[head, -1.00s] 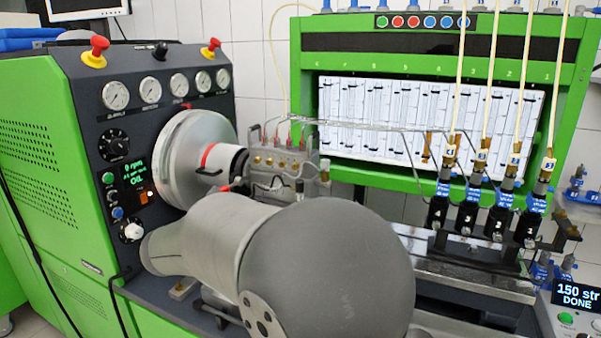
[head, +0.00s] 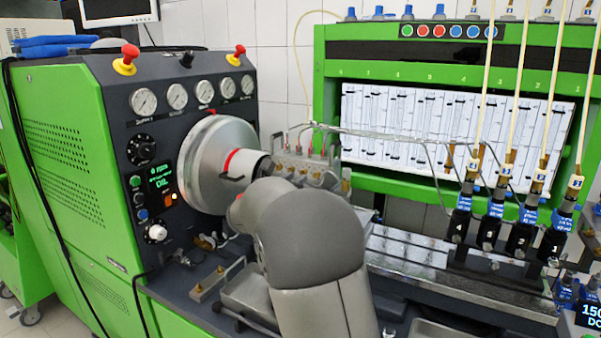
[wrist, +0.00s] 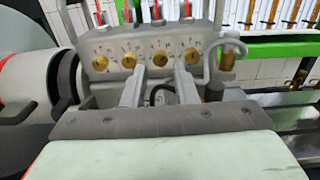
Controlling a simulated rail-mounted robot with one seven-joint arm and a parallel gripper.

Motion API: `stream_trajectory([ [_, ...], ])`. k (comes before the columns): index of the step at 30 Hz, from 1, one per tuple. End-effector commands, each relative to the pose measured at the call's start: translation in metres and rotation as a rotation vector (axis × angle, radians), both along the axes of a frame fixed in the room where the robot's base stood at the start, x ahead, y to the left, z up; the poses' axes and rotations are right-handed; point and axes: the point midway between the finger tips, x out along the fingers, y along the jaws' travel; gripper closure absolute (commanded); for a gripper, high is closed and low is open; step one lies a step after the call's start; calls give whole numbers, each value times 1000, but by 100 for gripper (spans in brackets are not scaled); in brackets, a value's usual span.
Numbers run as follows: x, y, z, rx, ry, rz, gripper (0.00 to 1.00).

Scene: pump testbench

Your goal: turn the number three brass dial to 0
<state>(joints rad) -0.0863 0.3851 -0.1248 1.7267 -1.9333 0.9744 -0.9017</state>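The grey pump block (wrist: 150,42) fills the upper middle of the wrist view, with a row of several brass dials on its front. The dial third from the left (wrist: 160,58) lies between my fingertips in the picture. Its neighbours are the dial on its left (wrist: 127,62) and the one at the right end (wrist: 187,57). The scale marks are too blurred to read, so I cannot tell which dial is number three or where it points. My gripper (wrist: 159,72) is open and empty, its fingers pointing at the row. Contact is not visible. In the head view my arm hides the gripper.
A large silver flywheel (head: 205,165) stands left of the pump block (head: 308,168). Thin metal pipes (head: 385,133) rise from it toward black injectors (head: 490,232) at the right. A brass fitting (wrist: 227,64) with a hose sits right of the dials. Silver rails (head: 420,250) run along the bench.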

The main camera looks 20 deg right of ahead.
Motion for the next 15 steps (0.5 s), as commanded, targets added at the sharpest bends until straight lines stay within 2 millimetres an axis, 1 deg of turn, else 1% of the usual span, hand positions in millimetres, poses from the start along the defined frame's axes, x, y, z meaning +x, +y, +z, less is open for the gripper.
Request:
stream_trajectory([
  [1,5,-8,1,0,1,-2,74],
  [3,12,-16,1,-1,2,-2,74],
  [6,18,-23,1,-1,1,0,74],
  [10,22,-29,0,-1,1,-1,74],
  [15,23,-30,0,0,0,0,74],
])
